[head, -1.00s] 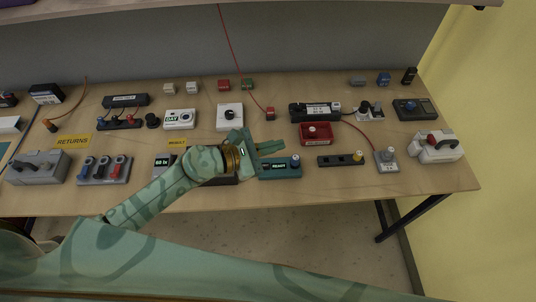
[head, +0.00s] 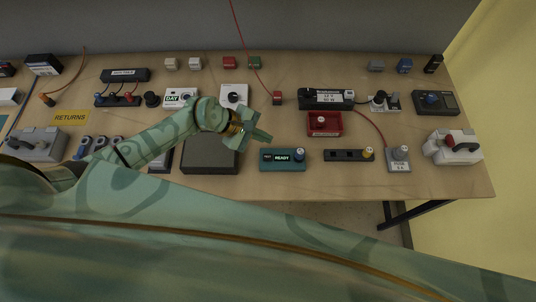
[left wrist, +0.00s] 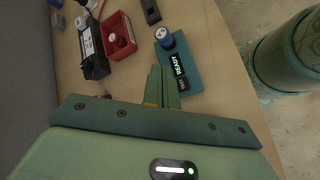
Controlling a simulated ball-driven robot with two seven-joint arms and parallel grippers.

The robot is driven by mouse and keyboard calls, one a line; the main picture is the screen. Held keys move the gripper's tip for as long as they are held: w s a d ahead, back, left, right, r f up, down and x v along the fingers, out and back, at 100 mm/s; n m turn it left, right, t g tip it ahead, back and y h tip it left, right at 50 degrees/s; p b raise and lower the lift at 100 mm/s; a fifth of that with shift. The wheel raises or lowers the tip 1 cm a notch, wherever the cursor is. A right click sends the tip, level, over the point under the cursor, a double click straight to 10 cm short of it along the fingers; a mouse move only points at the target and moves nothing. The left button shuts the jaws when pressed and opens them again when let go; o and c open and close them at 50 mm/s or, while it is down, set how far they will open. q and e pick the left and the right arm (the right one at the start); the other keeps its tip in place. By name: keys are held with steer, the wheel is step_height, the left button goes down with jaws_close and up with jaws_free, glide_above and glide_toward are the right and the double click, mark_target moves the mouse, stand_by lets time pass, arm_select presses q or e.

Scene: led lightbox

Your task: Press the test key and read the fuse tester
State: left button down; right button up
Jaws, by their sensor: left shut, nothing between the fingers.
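The fuse tester appears to be the teal box (head: 283,166) near the front edge of the table, with a lit display (head: 284,158) reading READY. A blue knob (head: 299,155) with a pale top stands at its right end. My left gripper (head: 267,137) is shut and empty, just behind the tester's left part and apparently above the table. In the left wrist view, the shut fingertips (left wrist: 162,70) lie beside the teal box (left wrist: 190,58) and its READY display. My right gripper is not in view.
Behind are a red tray (head: 324,126) and a black labelled unit (head: 326,101). A red cable crosses the back.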

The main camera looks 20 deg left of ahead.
arm_select(q)
steer(key=b, duration=0.6)
glide_above(264, 156)
step_height(264, 156, down, 8)
steer(key=shift+s+r, duration=0.1)
steer(key=shift+r, duration=0.1)
steer(key=shift+f+b, duration=0.35)
steer(key=shift+f, duration=0.1)
steer(key=shift+f, duration=0.15)
stand_by(1.0)
steer(key=shift+f+b, duration=0.25)
steer(key=shift+b, duration=0.25)
steer(key=shift+f+b, duration=0.45)
stand_by(0.5)
steer(key=shift+r, duration=0.1)
steer(key=shift+r+p, duration=0.65)
steer(key=shift+r, duration=0.15)
